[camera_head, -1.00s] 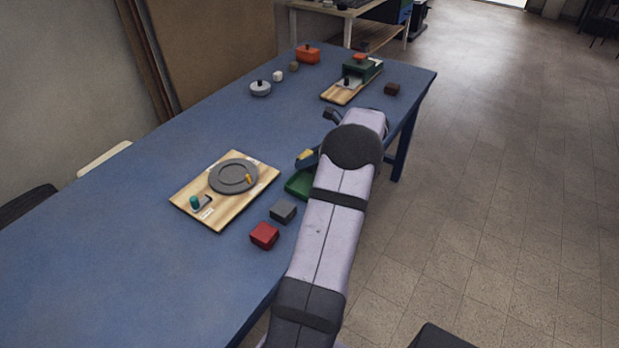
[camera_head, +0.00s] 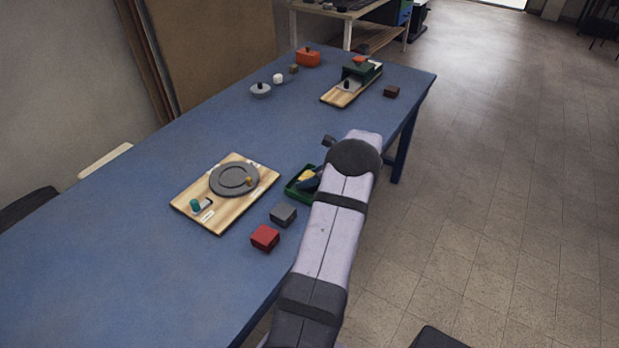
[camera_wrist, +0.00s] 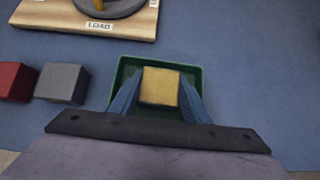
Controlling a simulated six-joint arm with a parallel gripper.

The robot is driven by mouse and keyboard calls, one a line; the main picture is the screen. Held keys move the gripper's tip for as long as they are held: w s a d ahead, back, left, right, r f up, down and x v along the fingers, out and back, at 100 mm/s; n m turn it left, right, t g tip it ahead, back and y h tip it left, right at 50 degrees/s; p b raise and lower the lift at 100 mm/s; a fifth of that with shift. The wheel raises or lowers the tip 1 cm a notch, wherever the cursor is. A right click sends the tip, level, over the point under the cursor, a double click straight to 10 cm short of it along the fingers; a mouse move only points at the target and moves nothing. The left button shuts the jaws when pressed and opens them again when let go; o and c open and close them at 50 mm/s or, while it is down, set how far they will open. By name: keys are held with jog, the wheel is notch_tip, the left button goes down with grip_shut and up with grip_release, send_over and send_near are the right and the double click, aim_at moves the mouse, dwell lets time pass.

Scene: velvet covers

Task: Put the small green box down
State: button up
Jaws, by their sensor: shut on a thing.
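My gripper (camera_wrist: 160,84) is shut on a yellow block (camera_wrist: 160,87), with a blue finger on each side of it. The block also shows in the head view (camera_head: 307,174), partly hidden by my gripper. An open, shallow green box (camera_wrist: 121,72) lies on the table around the block and fingertips, seen from above. Its left part shows in the head view (camera_head: 292,190), and my arm hides the rest. The held block looks yellow, not green. I cannot tell whether it touches the floor of the green box.
A grey block (camera_head: 283,215) and a red block (camera_head: 265,237) sit left of the green box on the blue table (camera_head: 130,235). A wooden board (camera_head: 222,222) with a grey plate (camera_head: 233,179) is close by. Another board (camera_head: 333,98) stands farther back. The table's left side is clear.

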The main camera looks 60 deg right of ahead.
jog(key=shift+f, duration=0.15)
jog(key=o, duration=1.1)
jog(key=shift+o, duration=0.2)
jog(key=shift+r, duration=0.25)
jog(key=b+v, duration=0.1)
jog(key=v, duration=1.1)
